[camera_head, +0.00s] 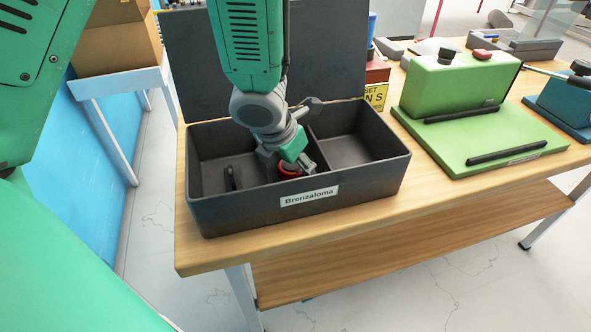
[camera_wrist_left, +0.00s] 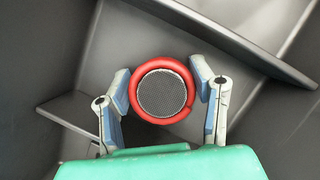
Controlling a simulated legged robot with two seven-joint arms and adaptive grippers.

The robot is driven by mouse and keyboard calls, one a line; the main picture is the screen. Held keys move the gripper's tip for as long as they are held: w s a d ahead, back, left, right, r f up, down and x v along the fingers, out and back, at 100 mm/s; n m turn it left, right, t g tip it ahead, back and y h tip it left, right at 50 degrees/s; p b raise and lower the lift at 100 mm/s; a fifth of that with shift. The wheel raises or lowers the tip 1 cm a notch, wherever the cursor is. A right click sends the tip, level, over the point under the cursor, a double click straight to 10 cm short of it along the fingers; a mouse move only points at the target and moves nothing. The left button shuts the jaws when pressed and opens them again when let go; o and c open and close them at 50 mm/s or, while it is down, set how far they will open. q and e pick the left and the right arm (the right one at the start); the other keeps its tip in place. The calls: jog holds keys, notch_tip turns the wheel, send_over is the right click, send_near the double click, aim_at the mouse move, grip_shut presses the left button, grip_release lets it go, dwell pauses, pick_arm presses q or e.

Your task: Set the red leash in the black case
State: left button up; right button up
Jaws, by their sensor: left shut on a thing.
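The black case (camera_head: 240,215) stands open on the wooden table, its lid raised at the back and a "Brenzaloma" label on its front. My left gripper (camera_head: 290,168) reaches down inside it, in the larger left compartment near the front wall. It is shut on the red leash (camera_head: 289,171), partly hidden by the fingers in the head view. In the left wrist view, the leash (camera_wrist_left: 162,62) shows as a red ring around a grey mesh disc, with a finger of the gripper (camera_wrist_left: 165,95) on each side. I cannot tell whether it touches the case floor. My right gripper is not in view.
A divider (camera_head: 313,147) separates the compartments; the right one looks empty. Wooden table (camera_head: 192,255) edge lies close in front.

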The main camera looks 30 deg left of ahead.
pick_arm(q)
jog(key=shift+d, duration=0.25)
jog(key=o, duration=1.3)
jog(key=shift+a+f, duration=0.1)
jog(key=shift+a, duration=0.05)
jog(key=shift+r+p, duration=0.3)
jog(key=shift+r, duration=0.25)
jog(key=p+v, duration=0.5)
jog(key=v, duration=0.6)
jog(key=shift+s+r, duration=0.1)
jog(key=shift+s, duration=0.1)
